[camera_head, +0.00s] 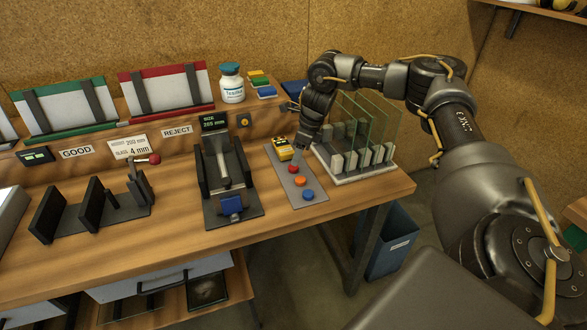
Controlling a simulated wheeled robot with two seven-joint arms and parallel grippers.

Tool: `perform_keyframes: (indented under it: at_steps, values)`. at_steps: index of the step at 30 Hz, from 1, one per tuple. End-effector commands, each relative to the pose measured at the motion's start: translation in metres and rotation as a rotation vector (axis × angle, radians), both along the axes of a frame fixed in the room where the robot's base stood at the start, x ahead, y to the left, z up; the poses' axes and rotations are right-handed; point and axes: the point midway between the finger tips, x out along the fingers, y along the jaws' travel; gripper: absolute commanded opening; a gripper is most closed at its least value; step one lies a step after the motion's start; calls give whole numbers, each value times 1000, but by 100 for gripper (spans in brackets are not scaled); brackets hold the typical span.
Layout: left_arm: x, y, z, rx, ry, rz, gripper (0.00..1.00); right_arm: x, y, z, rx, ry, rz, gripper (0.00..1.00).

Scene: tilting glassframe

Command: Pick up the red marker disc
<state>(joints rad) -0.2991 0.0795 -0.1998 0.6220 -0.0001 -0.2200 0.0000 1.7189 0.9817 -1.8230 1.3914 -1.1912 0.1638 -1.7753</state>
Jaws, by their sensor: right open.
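The red marker disc (293,169) lies on a narrow grey tray (310,191) on the wooden bench. An orange disc (300,181) and a blue disc (308,194) lie in a row in front of it. My right gripper (298,155) points down just behind and above the red disc, and it is open. I cannot tell whether its fingertips touch anything. My left gripper is not in view.
A yellow item (284,149) sits at the tray's back end. Upright glass panes stand in a rack (366,177) close to the right of my gripper. A black fixture (229,172) stands to the left of the tray. A blue bin (392,244) is below the bench's right end.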

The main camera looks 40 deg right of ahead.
Motion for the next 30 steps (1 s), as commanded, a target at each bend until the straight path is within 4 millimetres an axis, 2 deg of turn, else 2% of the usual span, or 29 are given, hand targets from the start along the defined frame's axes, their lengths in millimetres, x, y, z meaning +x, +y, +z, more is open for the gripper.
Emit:
perform_keyframes:
  at_steps: [5, 9, 19, 30]
  values:
    - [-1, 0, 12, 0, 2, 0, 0, 2, 3, -23, -2, 5, 1, 55]
    - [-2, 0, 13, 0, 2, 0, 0, 6, 6, -41, -1, 3, -1, 55]
    - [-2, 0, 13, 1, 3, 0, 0, 8, 7, -48, -1, 1, 0, 54]
    - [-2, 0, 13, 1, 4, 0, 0, 8, 7, -48, -1, 1, 0, 7]
